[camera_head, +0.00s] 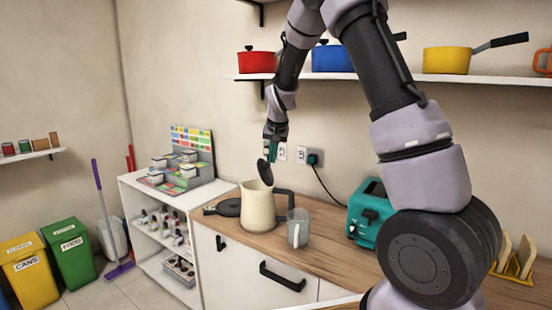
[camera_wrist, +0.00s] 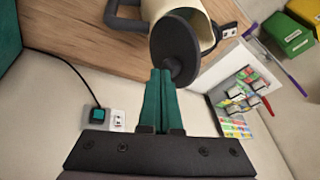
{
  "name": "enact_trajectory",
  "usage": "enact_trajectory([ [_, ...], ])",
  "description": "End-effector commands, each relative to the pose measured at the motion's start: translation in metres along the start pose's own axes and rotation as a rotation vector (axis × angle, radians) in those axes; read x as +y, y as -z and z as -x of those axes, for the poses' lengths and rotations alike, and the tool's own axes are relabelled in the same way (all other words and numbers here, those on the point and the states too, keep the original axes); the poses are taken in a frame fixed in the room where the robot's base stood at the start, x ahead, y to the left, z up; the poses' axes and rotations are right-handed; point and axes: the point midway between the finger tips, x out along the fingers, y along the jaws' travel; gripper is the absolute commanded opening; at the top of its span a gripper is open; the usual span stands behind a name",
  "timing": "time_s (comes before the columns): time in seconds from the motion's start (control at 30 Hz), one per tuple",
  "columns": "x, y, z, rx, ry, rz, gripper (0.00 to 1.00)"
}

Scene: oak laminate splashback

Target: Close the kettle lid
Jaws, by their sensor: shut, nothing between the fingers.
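The cream kettle (camera_head: 257,207) stands upright on the wooden counter, with its black handle to the right. Its dark round lid (camera_head: 265,172) is raised, standing steeply above the kettle mouth. In the wrist view the lid (camera_wrist: 175,47) covers part of the open cream kettle (camera_wrist: 197,18). My gripper (camera_head: 267,152) is above the kettle, right at the lid. In the wrist view its green fingers (camera_wrist: 161,85) are shut and empty, with the tips by the lid's edge; I cannot tell whether they touch it.
A clear jug (camera_head: 298,228) stands close right of the kettle. A black kettle base (camera_head: 229,208) lies to its left. A teal toaster (camera_head: 369,212) stands farther right, its cord running to a wall socket. A shelf with pots (camera_head: 446,60) hangs above.

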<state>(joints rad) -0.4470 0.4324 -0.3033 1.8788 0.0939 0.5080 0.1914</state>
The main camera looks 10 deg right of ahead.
Motion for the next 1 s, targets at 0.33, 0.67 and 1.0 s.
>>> enact_trajectory([
  [0.33, -0.026, 0.001, -0.008, -0.032, -0.193, 0.078, 0.0],
  [0.67, -0.056, 0.0, -0.027, -0.079, -0.485, 0.182, 0.0],
  [1.0, -0.079, -0.006, -0.052, -0.127, -0.768, 0.287, 0.0],
])
